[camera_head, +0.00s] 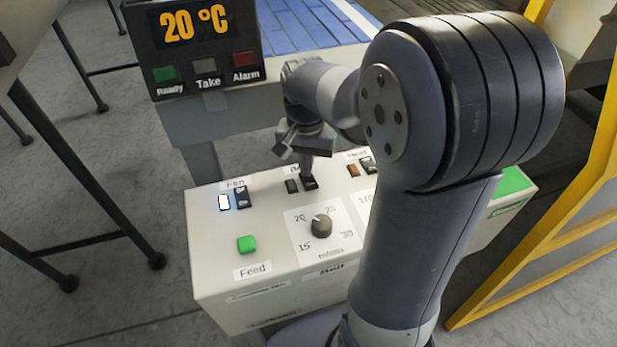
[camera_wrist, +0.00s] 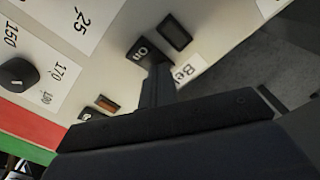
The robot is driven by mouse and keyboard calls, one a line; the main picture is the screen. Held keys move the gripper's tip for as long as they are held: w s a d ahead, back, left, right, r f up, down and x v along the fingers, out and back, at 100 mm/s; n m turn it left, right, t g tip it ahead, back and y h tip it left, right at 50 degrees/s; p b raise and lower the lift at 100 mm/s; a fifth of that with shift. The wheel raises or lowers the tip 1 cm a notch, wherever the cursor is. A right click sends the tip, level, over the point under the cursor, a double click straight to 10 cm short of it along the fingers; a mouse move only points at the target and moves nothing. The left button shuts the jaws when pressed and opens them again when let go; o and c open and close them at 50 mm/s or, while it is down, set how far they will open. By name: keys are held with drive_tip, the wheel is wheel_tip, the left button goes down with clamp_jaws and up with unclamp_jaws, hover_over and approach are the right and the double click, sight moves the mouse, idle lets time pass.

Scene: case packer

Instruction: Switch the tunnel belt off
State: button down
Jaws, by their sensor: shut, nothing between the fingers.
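The belt switch is a black rocker (camera_wrist: 143,51) with "ON" lettering in the wrist view. It also shows in the head view (camera_head: 311,184), partly hidden by my gripper. Beside it is a dark, unlit-looking indicator (camera_wrist: 174,32), seen also in the head view (camera_head: 292,186). The label near it (camera_wrist: 188,73) is partly covered and reads "Be". My gripper (camera_head: 308,172) is shut and empty, pointing down at the rocker. In the wrist view its fingertips (camera_wrist: 158,72) are at the rocker's edge; I cannot tell whether they touch.
On the same white control box (camera_head: 215,265) are a lit fan lamp (camera_head: 224,202), the fan switch (camera_head: 242,197), a green feed button (camera_head: 247,244), a dial (camera_head: 321,225) and an orange heat lamp (camera_head: 353,170). A display (camera_head: 205,45) reading 20 °C stands behind. A yellow frame (camera_head: 560,240) is at right.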

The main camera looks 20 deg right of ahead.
wheel_tip(320, 180, up, 7)
drive_tip(key=p, duration=0.6)
drive_tip(key=shift+f, duration=0.1)
idle(0.3)
wheel_tip(320, 180, down, 7)
drive_tip(key=b, duration=0.6)
drive_tip(key=shift+r, duration=0.25)
